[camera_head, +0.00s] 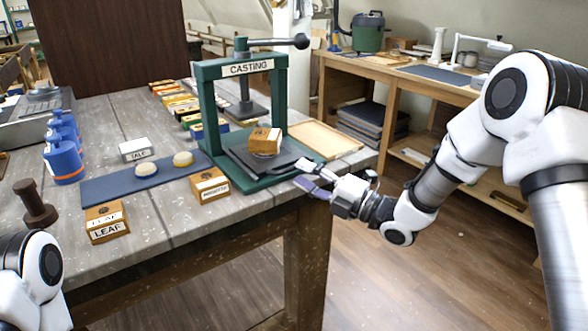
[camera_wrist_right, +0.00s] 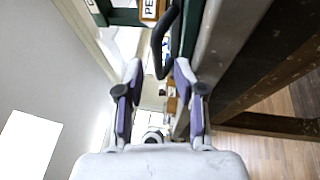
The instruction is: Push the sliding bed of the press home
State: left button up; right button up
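The green press (camera_head: 206,110) labelled CASTING stands at the table's right end. Its dark sliding bed (camera_head: 241,157) lies low between the posts and reaches toward the front right. In the right wrist view the two fingers (camera_wrist_right: 157,72) are apart, and the black handle (camera_wrist_right: 157,45) shows between and beyond the tips. Contact is unclear. My left gripper is out of view; only its arm shows.
On the table (camera_head: 150,250) are a blue mat (camera_head: 110,190) with round pale pieces, a LEAF block (camera_head: 107,222), another labelled block (camera_head: 209,185) by the press, and blue bottles (camera_head: 62,150). Floor is clear in front.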

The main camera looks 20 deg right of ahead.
jog(key=shift+v, duration=2.15)
